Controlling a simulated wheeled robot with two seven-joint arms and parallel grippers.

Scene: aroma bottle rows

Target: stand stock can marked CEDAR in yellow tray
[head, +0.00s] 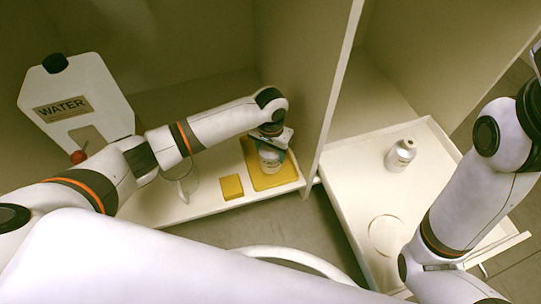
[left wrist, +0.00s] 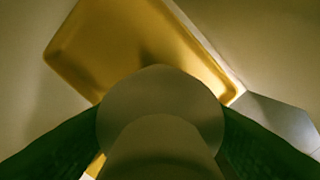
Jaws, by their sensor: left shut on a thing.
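My left gripper (head: 272,138) is shut on a pale metal can (head: 269,160) in the head view. The can is upright or nearly so over the yellow tray (head: 286,178); I cannot tell whether its base touches the tray. In the left wrist view, the can's round top (left wrist: 160,100) sits between the two dark green fingers, with the yellow tray (left wrist: 120,45) beyond it. No word on the held can is readable. My right arm comes in from the right, but its gripper is not in view.
A similar silver can (head: 401,155) stands in the white drawer (head: 345,190) at right, near a faint ring. A yellow block (head: 231,187) lies left of the tray. A white WATER jug (head: 78,105) stands at left. A tall panel (head: 318,110) separates the shelf and drawer.

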